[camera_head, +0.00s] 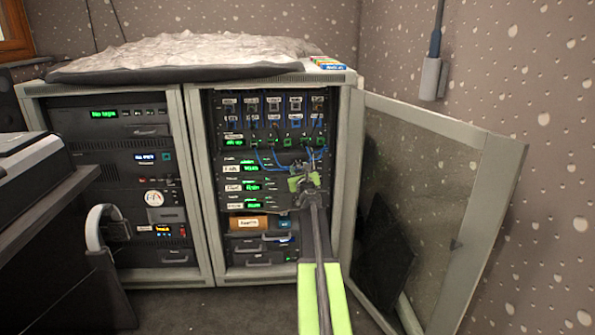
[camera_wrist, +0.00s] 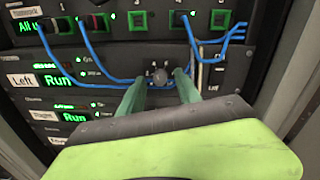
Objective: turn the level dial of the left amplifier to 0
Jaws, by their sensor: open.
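The left amplifier (camera_wrist: 112,83) is a dark rack unit with a white "Left" label and a green "Run" display. In the head view it appears to be the upper of several labelled units (camera_head: 251,168) in the right rack. Its level dial is a small round grey knob (camera_wrist: 159,75) with small white marks above it. My gripper (camera_wrist: 161,78) is open, its two green fingers reaching to either side of the dial. I cannot tell whether they touch it. In the head view my gripper (camera_head: 305,182) is in front of the rack's right part and hides the dial.
Blue cables (camera_wrist: 90,66) hang across the panel above and beside the dial. The right amplifier (camera_wrist: 85,116) sits just below. The rack's glass door (camera_head: 425,200) stands open on the right. A left rack (camera_head: 120,150) stands alongside.

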